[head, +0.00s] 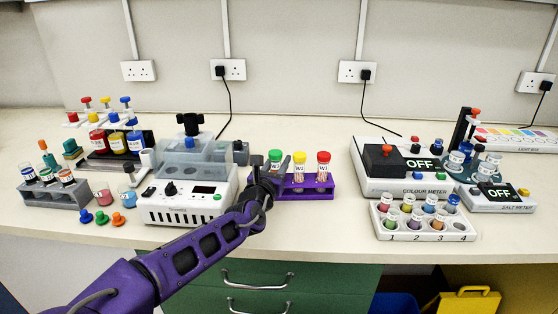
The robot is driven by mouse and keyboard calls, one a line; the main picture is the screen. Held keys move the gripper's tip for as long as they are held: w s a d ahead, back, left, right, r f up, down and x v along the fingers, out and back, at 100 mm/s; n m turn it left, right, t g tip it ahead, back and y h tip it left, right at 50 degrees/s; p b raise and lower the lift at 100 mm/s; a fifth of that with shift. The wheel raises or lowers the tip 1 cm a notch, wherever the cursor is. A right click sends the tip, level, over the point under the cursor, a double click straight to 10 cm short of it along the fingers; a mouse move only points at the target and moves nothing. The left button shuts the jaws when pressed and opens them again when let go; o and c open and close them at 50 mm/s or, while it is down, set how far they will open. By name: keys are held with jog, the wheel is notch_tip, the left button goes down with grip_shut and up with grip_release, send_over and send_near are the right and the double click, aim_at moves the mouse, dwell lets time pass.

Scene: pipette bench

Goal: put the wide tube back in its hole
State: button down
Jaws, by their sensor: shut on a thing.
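A purple rack (318,192) stands near the middle of the bench. Wide tubes with a yellow cap (299,158) and a red cap (323,157) stand upright in it. A wide tube with a green cap (275,155) and a white label is upright at the rack's left end. My gripper (274,169) is shut on this green-capped tube, below its cap. The gripper and wrist hide the tube's lower part and the rack's left end, so I cannot tell whether the tube's bottom is in a hole.
A white machine (187,208) with a clear cover stands close left of my gripper. The colour meter (395,180) and a numbered white rack (424,228) are at the right. Small tubes (63,183) in a grey rack stand far left. Bench is clear between purple rack and colour meter.

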jog(key=shift+f, duration=0.25)
jog(key=c, duration=0.5)
grip_release()
jog(key=shift+s, duration=0.1)
